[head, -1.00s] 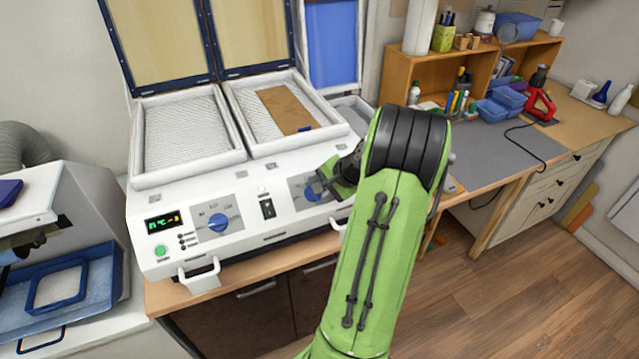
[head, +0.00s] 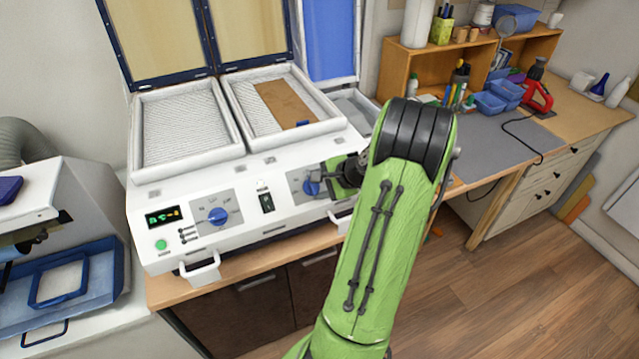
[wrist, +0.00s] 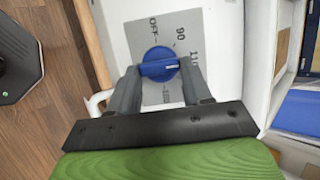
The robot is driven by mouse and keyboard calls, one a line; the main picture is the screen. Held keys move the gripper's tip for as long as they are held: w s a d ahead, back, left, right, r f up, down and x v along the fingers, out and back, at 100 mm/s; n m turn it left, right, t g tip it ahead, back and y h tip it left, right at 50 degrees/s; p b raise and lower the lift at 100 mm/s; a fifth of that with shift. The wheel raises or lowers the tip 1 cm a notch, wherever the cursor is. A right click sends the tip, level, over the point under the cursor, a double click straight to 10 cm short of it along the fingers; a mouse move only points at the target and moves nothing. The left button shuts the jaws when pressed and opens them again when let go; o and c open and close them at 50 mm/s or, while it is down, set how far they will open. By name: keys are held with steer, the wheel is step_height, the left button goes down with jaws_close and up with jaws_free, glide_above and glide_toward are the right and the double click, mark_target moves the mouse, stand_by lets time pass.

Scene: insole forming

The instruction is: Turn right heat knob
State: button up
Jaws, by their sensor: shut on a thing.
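The right heat knob (head: 312,186) is blue and sits on a grey dial plate on the front panel of the white heating machine (head: 285,230). In the wrist view the knob (wrist: 159,64) lies between the two fingers of my gripper (wrist: 160,72), which is shut on its raised grip. The plate (wrist: 183,24) shows OFF, 90 and a partly hidden mark. In the head view my gripper (head: 333,184) reaches the knob from the right, and my arm hides part of the panel. A left blue knob (head: 217,215) is in clear view.
A power switch (head: 266,202) sits between the knobs, and a lit display (head: 163,216) is at the left. White handles (head: 201,268) stick out below the panel. A brown sheet (head: 283,104) lies in the right tray. A grey mat (head: 495,140) lies on the bench.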

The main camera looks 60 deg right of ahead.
steer(key=o, duration=1.1)
steer(key=shift+c, duration=0.2)
steer(key=v, duration=1.6)
steer(key=shift+w+f, duration=0.1)
